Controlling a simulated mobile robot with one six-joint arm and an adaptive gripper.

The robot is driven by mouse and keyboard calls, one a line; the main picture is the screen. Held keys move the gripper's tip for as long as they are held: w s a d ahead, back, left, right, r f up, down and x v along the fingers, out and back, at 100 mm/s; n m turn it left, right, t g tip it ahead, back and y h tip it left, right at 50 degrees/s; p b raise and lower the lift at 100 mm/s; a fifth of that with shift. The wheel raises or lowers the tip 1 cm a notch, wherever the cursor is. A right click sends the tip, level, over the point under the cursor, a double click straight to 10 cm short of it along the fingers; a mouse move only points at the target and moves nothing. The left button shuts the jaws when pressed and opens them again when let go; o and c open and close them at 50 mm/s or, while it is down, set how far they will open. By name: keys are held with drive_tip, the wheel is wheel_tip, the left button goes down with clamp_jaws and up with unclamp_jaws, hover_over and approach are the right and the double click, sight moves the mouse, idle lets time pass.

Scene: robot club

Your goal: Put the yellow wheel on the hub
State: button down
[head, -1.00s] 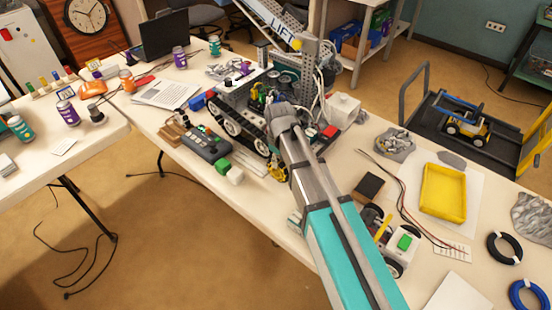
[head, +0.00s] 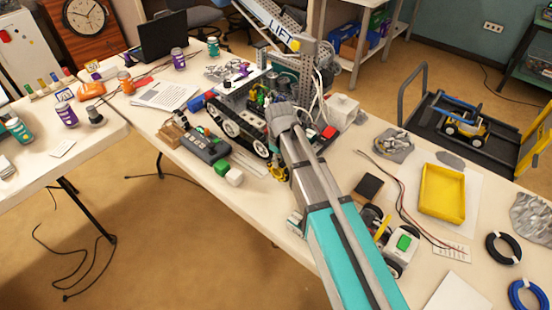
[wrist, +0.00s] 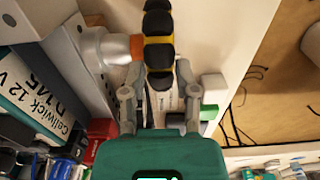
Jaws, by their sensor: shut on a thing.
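The yellow wheel (wrist: 158,41) has black tread blocks and shows edge-on in the wrist view. My gripper (wrist: 158,80) is shut on it, one finger on each side. In the head view the wheel (head: 280,172) shows below the end of my arm, beside the tracked robot (head: 250,122). A pale cylinder with an orange end (wrist: 112,47) looks like the hub; it sticks out from a grey wall toward the wheel's left face. They line up closely, but I cannot tell whether they touch or overlap. In the head view the hub is not clearly visible.
A battery box labelled "Cellwick 12 V" (wrist: 38,98) stands close left of my gripper. White and green blocks (wrist: 212,88) lie close on the right, by the table edge. A grey controller (head: 206,146) and a yellow tray (head: 442,206) also lie on the table.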

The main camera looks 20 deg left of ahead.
drive_tip(key=shift+w+d, duration=0.3)
drive_tip(key=shift+w, duration=0.45)
drive_tip(key=shift+w+d, duration=0.3)
drive_tip(key=shift+w, duration=0.45)
drive_tip(key=shift+w+d, duration=0.3)
drive_tip(key=shift+w, duration=0.45)
idle(3.4)
drive_tip(key=shift+c, duration=1.5)
unclamp_jaws()
drive_tip(key=shift+r, duration=0.1)
drive_tip(key=shift+s+r+p, duration=0.15)
drive_tip(key=shift+r+p, duration=0.5)
drive_tip(key=shift+p, duration=0.1)
drive_tip(key=shift+r+p, duration=2.75)
drive_tip(key=shift+r, duration=0.05)
